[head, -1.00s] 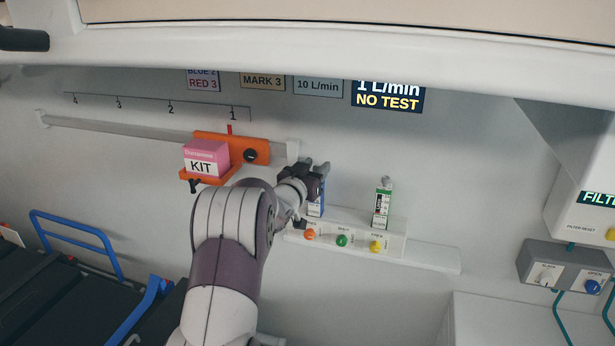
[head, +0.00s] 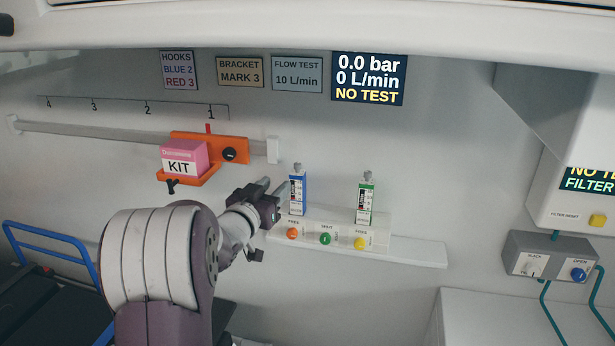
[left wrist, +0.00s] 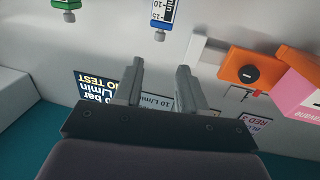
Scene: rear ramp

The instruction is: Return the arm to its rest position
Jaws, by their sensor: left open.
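My left arm (head: 150,255) comes in from the lower left of the head view. My left gripper (head: 275,187) is open and empty, just left of the blue flow meter (head: 298,192) and apart from the wall. In the left wrist view the two fingers (left wrist: 160,80) stand apart with nothing between them. My right gripper is in neither view.
An orange bracket (head: 235,143) on the rail carries a pink kit box (head: 183,158). A green flow meter (head: 366,200) stands right of the blue one, above the white ledge (head: 415,250). A grey valve box (head: 550,258) is at the right. A blue rail (head: 50,228) is at lower left.

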